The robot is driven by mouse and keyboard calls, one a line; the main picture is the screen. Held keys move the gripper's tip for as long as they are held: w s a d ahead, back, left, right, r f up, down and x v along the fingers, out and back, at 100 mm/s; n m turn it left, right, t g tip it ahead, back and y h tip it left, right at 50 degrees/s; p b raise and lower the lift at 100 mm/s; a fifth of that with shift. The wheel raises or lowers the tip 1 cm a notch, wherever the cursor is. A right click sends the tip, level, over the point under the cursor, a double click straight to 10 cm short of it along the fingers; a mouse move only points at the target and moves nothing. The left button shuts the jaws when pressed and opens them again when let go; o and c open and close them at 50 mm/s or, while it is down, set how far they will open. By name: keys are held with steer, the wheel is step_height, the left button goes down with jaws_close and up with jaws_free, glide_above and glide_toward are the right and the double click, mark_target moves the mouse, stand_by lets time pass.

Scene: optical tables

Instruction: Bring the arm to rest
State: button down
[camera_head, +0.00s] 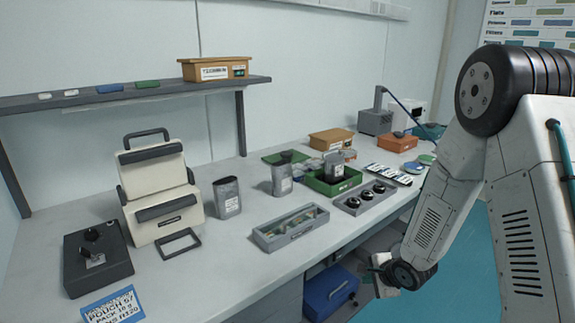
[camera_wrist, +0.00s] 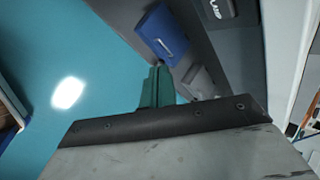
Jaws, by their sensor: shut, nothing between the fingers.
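My arm (camera_head: 440,205) hangs folded on the right side of the head view, in front of the bench's right end. Its lower end is beside the front edge of the bench, below the top. My gripper (camera_head: 378,268) is small and partly hidden there. In the wrist view the green fingers of my gripper (camera_wrist: 157,86) stand close together, shut, with nothing held. They point over the teal floor (camera_wrist: 70,60), near a blue bin (camera_wrist: 160,35).
The bench (camera_head: 210,270) carries a cream case (camera_head: 155,190), a grey tray (camera_head: 290,228), a green crate (camera_head: 333,182) and canisters. A shelf (camera_head: 130,95) stands behind. Under the bench sits the blue bin (camera_head: 330,290). The floor (camera_head: 455,280) by my arm looks clear.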

steer(key=s+d+r+n+g+h, duration=0.2)
steer(key=s+d+r+n+g, duration=0.15)
steer(key=s, duration=0.25)
steer(key=s+d+r+n+g+h, duration=0.2)
steer(key=s+d+r+n, duration=0.1)
steer(key=s+n, duration=0.2)
steer(key=s+a+r+n, duration=0.3)
steer(key=s+r+n, duration=0.1)
steer(key=s+r, duration=0.7)
steer(key=s+a+r+n+y, duration=0.1)
steer(key=s+a+r+n, duration=0.2)
steer(key=s+r, duration=0.9)
steer(key=shift+a+r+n+g, duration=0.25)
steer(key=shift+r+n+g, duration=0.15)
steer(key=shift+r, duration=1)
